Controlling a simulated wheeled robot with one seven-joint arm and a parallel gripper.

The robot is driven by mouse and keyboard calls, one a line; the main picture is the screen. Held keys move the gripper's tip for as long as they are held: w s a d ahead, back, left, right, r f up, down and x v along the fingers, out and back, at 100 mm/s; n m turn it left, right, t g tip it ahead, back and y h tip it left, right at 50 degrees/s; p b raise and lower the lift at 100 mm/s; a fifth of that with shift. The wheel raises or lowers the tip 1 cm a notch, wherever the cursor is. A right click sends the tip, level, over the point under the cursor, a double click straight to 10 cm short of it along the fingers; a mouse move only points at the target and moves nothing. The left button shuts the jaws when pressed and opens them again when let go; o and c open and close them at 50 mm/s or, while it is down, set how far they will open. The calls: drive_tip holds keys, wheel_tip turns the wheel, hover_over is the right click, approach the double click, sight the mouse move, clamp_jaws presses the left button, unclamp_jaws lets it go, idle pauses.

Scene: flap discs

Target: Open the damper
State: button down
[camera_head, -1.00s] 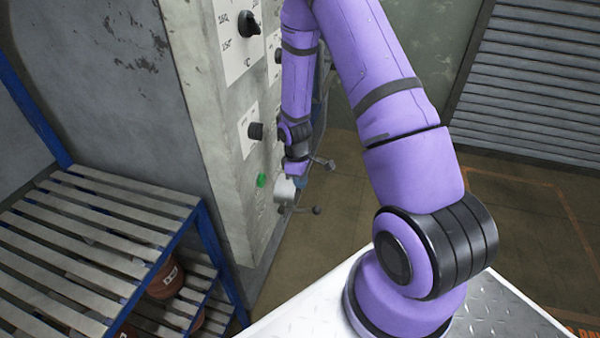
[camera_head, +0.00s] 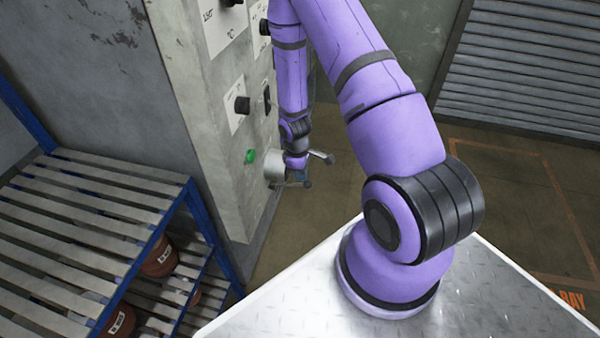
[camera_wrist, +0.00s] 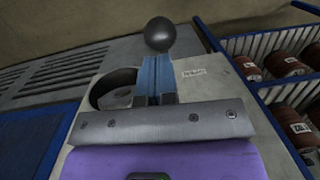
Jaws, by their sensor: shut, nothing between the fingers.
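The damper seems to be the lever with a dark ball knob (camera_wrist: 160,33) on the panel front; in the head view a dark lever end (camera_head: 306,183) shows low beside a pale cylinder (camera_head: 273,168). My gripper (camera_wrist: 155,72) has its blue fingers shut and empty. In the wrist view the fingertips lie just short of the ball knob, and I cannot tell if they touch it. In the head view my gripper is small and partly hidden by my wrist, close to the pale cylinder. A small label (camera_wrist: 192,72) is right of the fingers, too small to read.
The grey panel (camera_head: 215,130) carries black knobs (camera_head: 242,105) and a green button (camera_head: 250,156). A shutter (camera_head: 530,70) is at the back right. The floor right of the panel is clear.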

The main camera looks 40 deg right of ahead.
drive_tip(key=shift+d, duration=0.1)
drive_tip(key=shift+s+d+f+t+y, duration=0.35)
drive_tip(key=shift+s+f+t+y, duration=0.15)
drive_tip(key=shift+f+t, duration=0.25)
drive_tip(key=shift+s+d+f+t+y, duration=0.15)
drive_tip(key=shift+s+f+t+y, duration=0.1)
drive_tip(key=shift+f+t+y, duration=0.3)
wheel_tip(320, 180, down, 10)
drive_tip(key=t+y, duration=0.3)
drive_tip(key=t, duration=0.1)
drive_tip(key=shift+r, duration=0.15)
drive_tip(key=shift+s+d, duration=0.1)
